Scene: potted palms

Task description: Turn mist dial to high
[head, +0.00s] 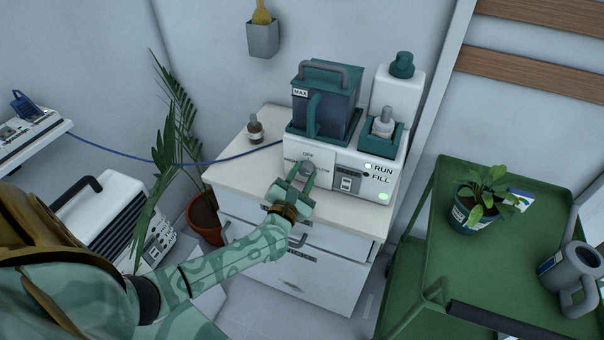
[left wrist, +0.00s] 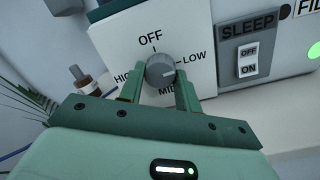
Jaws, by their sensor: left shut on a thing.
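The mist dial (head: 306,166) is a round grey knob on the white front panel of the humidifier (head: 345,180). In the left wrist view the dial (left wrist: 160,68) has OFF above it and LOW to its right. MID below and HIGH at the left are partly hidden by the fingers. I cannot tell clearly where its pointer stands. My left gripper (head: 302,177) is shut on the dial, with one green finger on each side; it also shows in the left wrist view (left wrist: 160,84). My right gripper is not in view.
The humidifier stands on a pale cabinet (head: 230,167) with a small brown bottle (head: 255,129). A SLEEP switch (left wrist: 249,60) is right of the dial. A potted palm (head: 204,215) stands at the left. A green cart (head: 425,258) at the right holds a plant and a watering can.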

